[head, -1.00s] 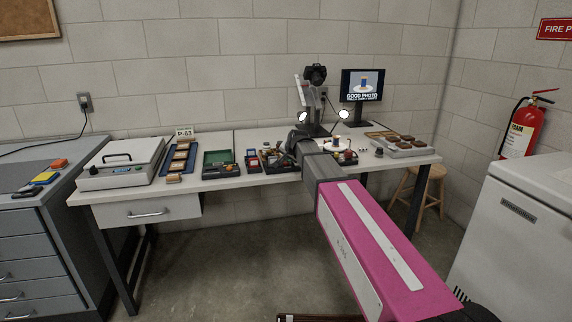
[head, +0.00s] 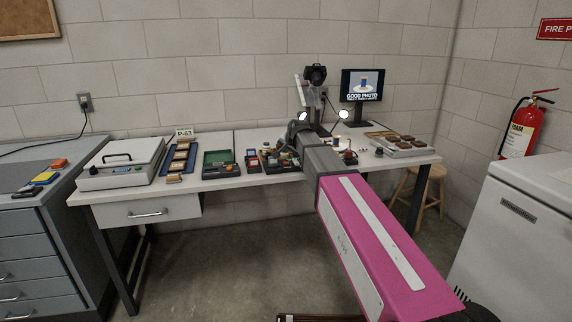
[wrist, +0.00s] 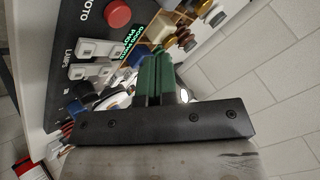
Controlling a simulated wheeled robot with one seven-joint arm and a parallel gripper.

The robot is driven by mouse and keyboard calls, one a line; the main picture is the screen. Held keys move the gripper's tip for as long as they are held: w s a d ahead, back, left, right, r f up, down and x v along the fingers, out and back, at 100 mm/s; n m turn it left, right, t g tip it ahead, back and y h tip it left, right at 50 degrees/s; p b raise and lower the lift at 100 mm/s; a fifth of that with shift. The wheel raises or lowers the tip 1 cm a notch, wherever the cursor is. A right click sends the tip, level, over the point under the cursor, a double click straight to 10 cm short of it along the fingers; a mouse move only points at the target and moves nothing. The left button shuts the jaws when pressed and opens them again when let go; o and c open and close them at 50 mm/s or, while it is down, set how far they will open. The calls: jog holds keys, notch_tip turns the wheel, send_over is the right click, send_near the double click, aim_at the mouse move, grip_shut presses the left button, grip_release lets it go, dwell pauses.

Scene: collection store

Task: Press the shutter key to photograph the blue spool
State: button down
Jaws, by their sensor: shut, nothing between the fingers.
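The red round button (wrist: 118,13) sits on a dark control panel (wrist: 62,65) in the wrist view, beside lettering that ends in "OTO". My gripper (wrist: 155,60) is shut and empty; its dark green fingers are over or beside the panel, apart from the red button in the picture. In the head view my arm hides the fingertips and most of the panel. A camera (head: 315,76) stands on a column at the back of the table. The monitor (head: 362,86) shows a blue spool and the words "GOOD PHOTO". I cannot clearly make out the real spool.
Pale switches (wrist: 95,48) marked "LAMPS" and a small green-lettered display (wrist: 131,40) are near my fingers. Two lit lamps flank the camera column. Trays of small items line the white table (head: 235,182). A white freezer-like cabinet (head: 525,240) stands at right.

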jog(key=shift+r, duration=1.05)
